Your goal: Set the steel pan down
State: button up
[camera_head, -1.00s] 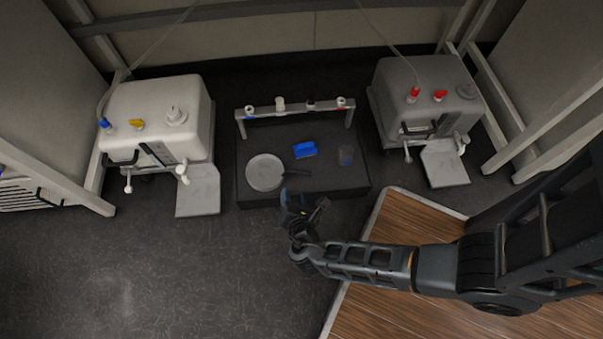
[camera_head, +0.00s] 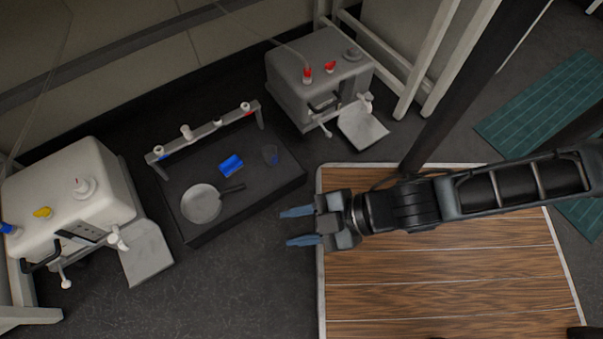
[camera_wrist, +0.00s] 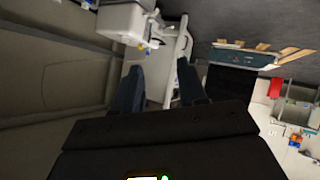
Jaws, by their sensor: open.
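The steel pan (camera_head: 201,204) rests flat on the dark low table (camera_head: 222,222), near its front left corner. Its dark handle points right toward the middle of the table. My gripper (camera_head: 285,227) is open and empty, with its two blue fingers apart. It is over the floor, to the right of the pan and clear of it, by the edge of the wooden floor. The wrist view also shows my gripper's spread fingers (camera_wrist: 157,90) with nothing between them; I cannot make out the pan in that view.
A blue block (camera_head: 231,165) and a small clear cup (camera_head: 271,155) stand on the table. A rack (camera_head: 204,130) with several caps runs along its back. A white machine (camera_head: 72,195) stands left and a grey machine (camera_head: 322,78) behind right. Wooden floor (camera_head: 440,270) lies at right.

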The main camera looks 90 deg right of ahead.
notch_tip(320, 180, up, 16)
jog(key=d+m+t, duration=0.1)
jog(key=m+t, duration=0.2)
jog(key=m, duration=0.1)
jog(key=shift+s+d+r+m, duration=0.2)
jog(key=shift+s+m, duration=0.1)
jog(key=shift+m, duration=0.1)
